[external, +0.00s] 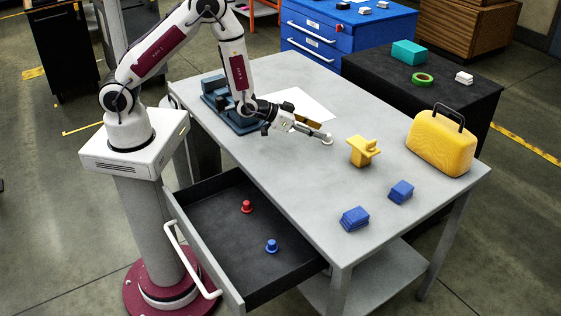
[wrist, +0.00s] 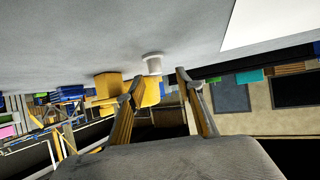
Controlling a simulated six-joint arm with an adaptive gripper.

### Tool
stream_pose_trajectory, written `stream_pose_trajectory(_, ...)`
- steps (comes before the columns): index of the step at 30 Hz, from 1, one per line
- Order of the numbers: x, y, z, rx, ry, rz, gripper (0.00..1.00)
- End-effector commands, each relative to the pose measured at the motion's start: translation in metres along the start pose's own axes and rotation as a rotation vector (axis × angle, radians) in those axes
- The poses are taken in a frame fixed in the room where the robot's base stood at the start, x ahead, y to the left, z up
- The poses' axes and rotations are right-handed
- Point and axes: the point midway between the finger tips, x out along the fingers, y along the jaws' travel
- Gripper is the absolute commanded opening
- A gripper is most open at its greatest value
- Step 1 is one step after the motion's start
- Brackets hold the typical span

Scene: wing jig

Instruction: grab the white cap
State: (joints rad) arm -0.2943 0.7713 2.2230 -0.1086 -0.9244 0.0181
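The white cap (external: 327,141) is small and round and stands on the grey table, right at the end of my gripper (external: 318,132). In the wrist view, which looks upside down, the cap (wrist: 152,62) sits on the table surface just beyond my fingertips (wrist: 157,88), in line with the gap between them. The two fingers are spread apart with nothing between them. I cannot tell whether a finger touches the cap.
A yellow bracket-like block (external: 361,151) stands to the right of the cap. Blue blocks (external: 355,218) and a yellow case (external: 441,142) are farther off. The open drawer (external: 210,240) holds red (external: 246,206) and blue (external: 272,246) caps. White paper (external: 297,102) lies behind my gripper.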

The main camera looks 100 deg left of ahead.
Motion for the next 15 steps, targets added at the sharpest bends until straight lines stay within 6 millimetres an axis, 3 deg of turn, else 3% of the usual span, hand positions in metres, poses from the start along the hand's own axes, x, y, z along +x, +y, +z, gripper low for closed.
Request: stream_pose_trajectory(15,0.042,0.007,0.001,0.0,-0.001,0.0,0.36)
